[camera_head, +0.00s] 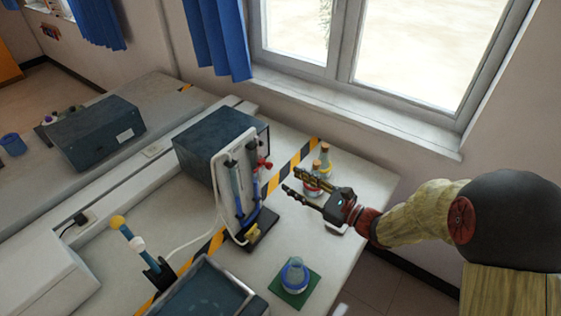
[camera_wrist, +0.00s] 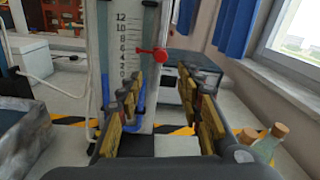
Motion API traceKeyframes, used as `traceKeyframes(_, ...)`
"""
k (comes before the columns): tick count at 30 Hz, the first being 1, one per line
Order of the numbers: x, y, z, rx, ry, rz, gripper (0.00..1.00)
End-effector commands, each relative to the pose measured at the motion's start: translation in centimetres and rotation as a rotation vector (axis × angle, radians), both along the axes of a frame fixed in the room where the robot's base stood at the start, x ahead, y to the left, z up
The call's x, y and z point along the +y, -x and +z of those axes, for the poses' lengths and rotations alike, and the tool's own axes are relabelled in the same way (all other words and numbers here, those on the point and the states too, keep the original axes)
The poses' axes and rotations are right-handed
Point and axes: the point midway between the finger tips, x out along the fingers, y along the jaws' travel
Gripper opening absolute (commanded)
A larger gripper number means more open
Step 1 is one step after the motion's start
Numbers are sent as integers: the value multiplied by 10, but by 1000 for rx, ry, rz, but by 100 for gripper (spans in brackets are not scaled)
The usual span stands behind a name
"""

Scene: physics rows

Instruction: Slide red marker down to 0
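The red marker (camera_wrist: 158,55) sits on the scale board (camera_wrist: 128,40), its thin tip pointing left at about the 6. The printed numbers run from 12 at the top down to 0. In the head view the marker (camera_head: 265,164) is on the right side of the upright stand with blue-filled tubes (camera_head: 240,190). My gripper (camera_head: 291,181) is open and empty, to the right of the stand and slightly below the marker. In the wrist view my gripper (camera_wrist: 168,105) has its fingers spread apart, with the marker above and between them. The fingers do not touch it.
A dark box (camera_head: 210,140) stands behind the stand. Corked bottles (camera_head: 325,160) stand close behind my gripper. A flask (camera_head: 294,274) on a green mat and a dark tray (camera_head: 205,295) are at the front. The bench between flask and stand is clear.

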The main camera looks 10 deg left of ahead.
Motion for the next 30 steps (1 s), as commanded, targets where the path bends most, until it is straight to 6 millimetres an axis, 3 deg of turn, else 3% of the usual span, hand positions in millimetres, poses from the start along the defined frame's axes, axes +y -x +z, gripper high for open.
traceKeyframes(5,7,-5,6,14,-35,-9,36)
traceKeyframes(18,62,-31,5,14,-32,-8,36)
traceKeyframes(30,70,-35,6,14,-32,-11,36)
